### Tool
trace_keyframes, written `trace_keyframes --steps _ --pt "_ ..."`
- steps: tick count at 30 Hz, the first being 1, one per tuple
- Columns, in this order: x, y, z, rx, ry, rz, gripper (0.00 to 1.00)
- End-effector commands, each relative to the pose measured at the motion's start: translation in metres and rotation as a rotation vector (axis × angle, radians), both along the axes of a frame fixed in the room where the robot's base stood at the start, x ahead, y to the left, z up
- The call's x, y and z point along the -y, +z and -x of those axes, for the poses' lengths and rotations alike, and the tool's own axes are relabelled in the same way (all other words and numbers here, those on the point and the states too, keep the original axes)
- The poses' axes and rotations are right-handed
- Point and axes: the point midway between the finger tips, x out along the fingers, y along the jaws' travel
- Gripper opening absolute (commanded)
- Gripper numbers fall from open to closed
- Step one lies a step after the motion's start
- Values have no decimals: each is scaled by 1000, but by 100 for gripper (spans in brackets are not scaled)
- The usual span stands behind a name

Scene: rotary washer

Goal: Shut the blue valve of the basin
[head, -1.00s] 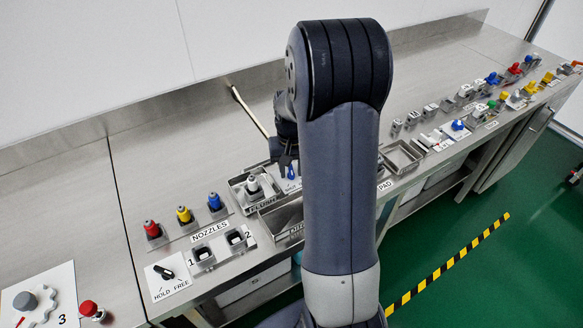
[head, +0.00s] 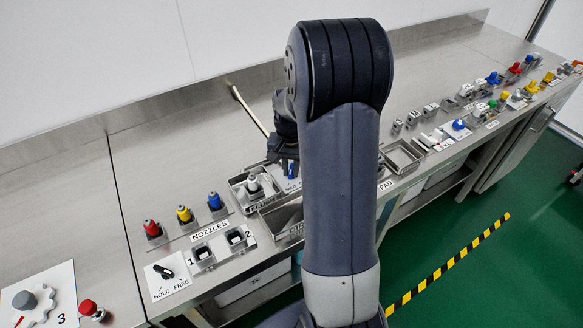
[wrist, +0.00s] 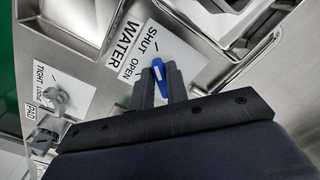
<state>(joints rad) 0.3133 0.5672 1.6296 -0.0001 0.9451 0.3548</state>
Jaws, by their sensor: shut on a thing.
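The blue valve lever (wrist: 159,73) stands on a white plate (wrist: 139,56) lettered WATER, SHUT and OPEN in the wrist view. My gripper (wrist: 162,69) is shut on the lever, one dark finger on each side. The lever's visible end points up the picture, towards the SHUT side of the plate; its exact angle is hard to tell. Its pivot is hidden between the fingers.
The basin's steel rim (wrist: 45,18) is at the upper left of the wrist view. A TIGHT/LOOSE plate (wrist: 62,84) with a grey knob is to the left. In the head view, a tray with a white-topped nozzle (head: 253,184) stands left of my gripper.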

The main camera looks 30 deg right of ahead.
Motion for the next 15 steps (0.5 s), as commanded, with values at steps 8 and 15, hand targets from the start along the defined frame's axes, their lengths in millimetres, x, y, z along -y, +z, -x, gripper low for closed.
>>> trace_keyframes --steps 8,15 --pt "-1 0 -1 0 -100 0 0" --pt "-1 0 -1 0 -100 0 0"
